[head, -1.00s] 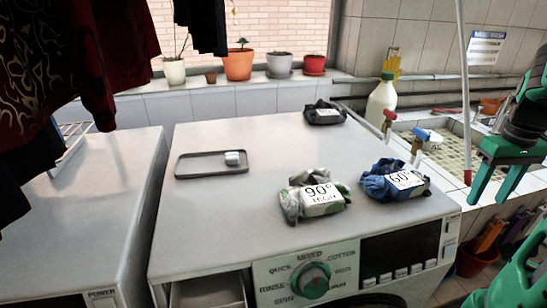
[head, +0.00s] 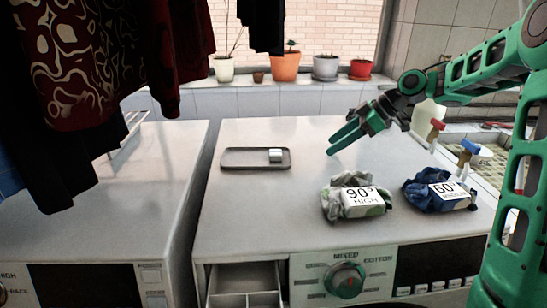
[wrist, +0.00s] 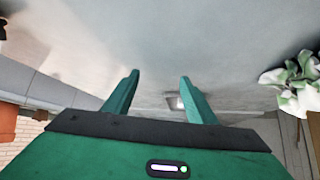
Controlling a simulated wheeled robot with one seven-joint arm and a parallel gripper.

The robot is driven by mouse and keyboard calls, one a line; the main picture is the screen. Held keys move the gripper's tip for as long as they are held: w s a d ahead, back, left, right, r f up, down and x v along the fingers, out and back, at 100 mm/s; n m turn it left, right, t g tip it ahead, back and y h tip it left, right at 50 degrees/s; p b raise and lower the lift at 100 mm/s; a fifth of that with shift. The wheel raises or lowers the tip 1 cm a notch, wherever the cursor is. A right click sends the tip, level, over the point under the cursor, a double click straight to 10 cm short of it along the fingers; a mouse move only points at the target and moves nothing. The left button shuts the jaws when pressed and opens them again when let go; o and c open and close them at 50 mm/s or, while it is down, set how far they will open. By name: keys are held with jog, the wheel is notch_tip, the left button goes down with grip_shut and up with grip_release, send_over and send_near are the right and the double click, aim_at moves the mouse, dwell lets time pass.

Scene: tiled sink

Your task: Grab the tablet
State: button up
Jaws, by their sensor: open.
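The tablet (head: 276,155), a small pale block, sits on the right part of a shallow grey tray (head: 229,162) on top of the washing machine. In the wrist view the tablet (wrist: 176,103) and part of the tray show between my fingers, close to the right finger. My gripper (head: 332,146) is open and empty above the machine top, to the right of the tray and apart from it. In the wrist view both fingers of my gripper (wrist: 160,77) stand apart with nothing between them in contact.
A grey-green cloth bundle tagged 90° (head: 362,197) and a blue bundle tagged 60° (head: 440,190) lie at the front right of the machine. The detergent drawer (head: 245,283) is pulled out. Clothes (head: 95,60) hang at upper left. The top around the tray is clear.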

aim_at(281, 158)
jog(key=a+y, duration=0.1)
jog(key=a+n+y, duration=0.1)
jog(key=a, duration=0.1)
jog(key=s+a+g, duration=0.1)
jog(key=shift+s+a+r+n+y, duration=0.1)
jog(key=shift+a+r+n+y, duration=0.2)
jog(key=shift+n+y, duration=0.1)
jog(key=a+r+y, duration=0.1)
jog(key=s+a+r+n+y, duration=0.1)
jog(key=shift+s+a+r+g, duration=0.2)
jog(key=shift+s+a+g, duration=0.05)
jog(key=shift+a+g, duration=0.15)
jog(key=shift+n+y, duration=0.3)
jog(key=x, duration=0.4)
jog(key=shift+a, duration=0.2)
jog(key=shift+x, duration=3.1)
jog(key=c, duration=1.1)
